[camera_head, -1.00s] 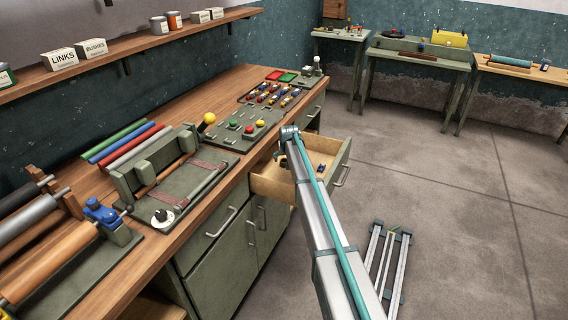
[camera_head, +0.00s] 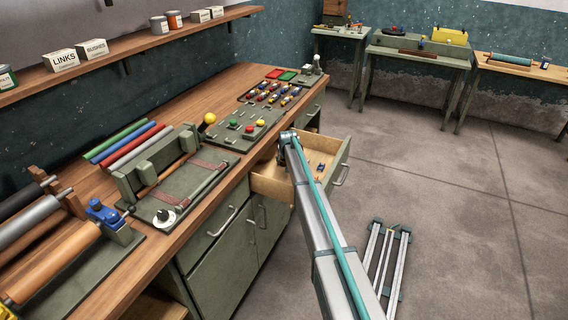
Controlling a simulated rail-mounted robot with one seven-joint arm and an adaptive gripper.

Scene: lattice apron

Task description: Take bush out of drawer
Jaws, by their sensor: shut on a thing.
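The open drawer (camera_head: 270,187) juts from the green bench, with light wooden walls and floor. A few small parts (camera_head: 320,167) lie inside it; they are too small to tell apart. My arm reaches across the drawer from the lower right. My gripper (camera_head: 282,157) shows only as a small dark piece below the arm's end, over the drawer's bench side. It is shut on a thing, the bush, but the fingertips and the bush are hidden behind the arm. I cannot tell its height over the drawer floor.
The bench top (camera_head: 228,178) beside the drawer carries a green board with coloured knobs (camera_head: 248,128), a tray of small coloured parts (camera_head: 272,92) and a yellow ball (camera_head: 209,118). A BUSHES box (camera_head: 92,49) stands on the wall shelf. A metal frame (camera_head: 385,255) lies on the floor.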

